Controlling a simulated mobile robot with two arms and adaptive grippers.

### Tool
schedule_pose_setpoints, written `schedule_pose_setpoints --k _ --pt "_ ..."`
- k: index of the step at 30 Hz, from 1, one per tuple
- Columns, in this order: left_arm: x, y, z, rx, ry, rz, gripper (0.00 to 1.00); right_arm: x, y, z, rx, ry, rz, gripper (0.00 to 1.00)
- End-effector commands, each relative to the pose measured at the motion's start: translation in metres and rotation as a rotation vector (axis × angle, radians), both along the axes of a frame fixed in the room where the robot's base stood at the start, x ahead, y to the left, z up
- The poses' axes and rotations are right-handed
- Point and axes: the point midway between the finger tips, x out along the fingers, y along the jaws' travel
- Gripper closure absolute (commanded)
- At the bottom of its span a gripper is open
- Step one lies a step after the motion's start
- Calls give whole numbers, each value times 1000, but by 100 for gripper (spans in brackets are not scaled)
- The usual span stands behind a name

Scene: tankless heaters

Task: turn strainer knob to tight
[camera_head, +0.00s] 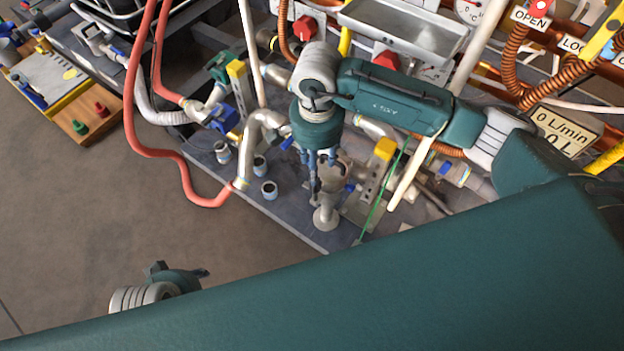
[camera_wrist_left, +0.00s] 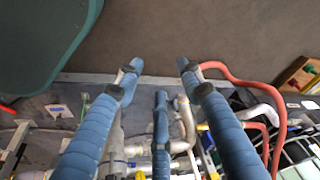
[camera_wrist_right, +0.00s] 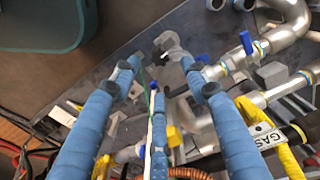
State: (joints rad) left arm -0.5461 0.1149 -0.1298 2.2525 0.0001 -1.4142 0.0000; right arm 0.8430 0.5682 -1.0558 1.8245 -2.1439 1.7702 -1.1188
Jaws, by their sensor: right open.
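My right gripper (camera_head: 318,190) points down over the pipework in the head view, its blue fingers spread. In the right wrist view the right gripper (camera_wrist_right: 160,68) is open, with nothing seen clamped in it. A grey metal fitting (camera_wrist_right: 170,44), possibly the strainer with its knob, lies just beyond and between those fingertips; I cannot tell whether they touch it. In the head view this grey fitting (camera_head: 325,216) shows below the fingers, partly hidden by them. The knob's marking is not readable. My left gripper (camera_wrist_left: 158,68) is open and empty in the left wrist view, above the platform edge.
Grey bent pipes (camera_head: 262,125) and yellow-topped brackets (camera_head: 378,170) stand close around the right gripper. Several small cups (camera_head: 268,188) stand near the platform edge. A red hose (camera_head: 185,180) loops over the floor at left.

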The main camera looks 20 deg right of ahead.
Motion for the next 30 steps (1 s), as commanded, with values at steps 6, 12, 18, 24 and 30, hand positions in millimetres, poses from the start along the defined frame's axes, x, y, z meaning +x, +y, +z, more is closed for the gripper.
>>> schedule_pose_setpoints --k 6,12,18,24,30 --pt "-4 1 23 0 -15 1 62 -2 2 -45 4 5 -2 55" --pt "-8 2 39 0 -21 2 62 -1 1 -70 4 4 -3 55" --pt "-10 2 45 0 -24 4 62 0 1 -76 4 1 -2 55" --pt "-10 2 45 0 -24 4 62 0 1 -76 5 2 -2 55" --pt "-10 2 45 0 -24 4 62 0 1 -76 4 1 -2 95"
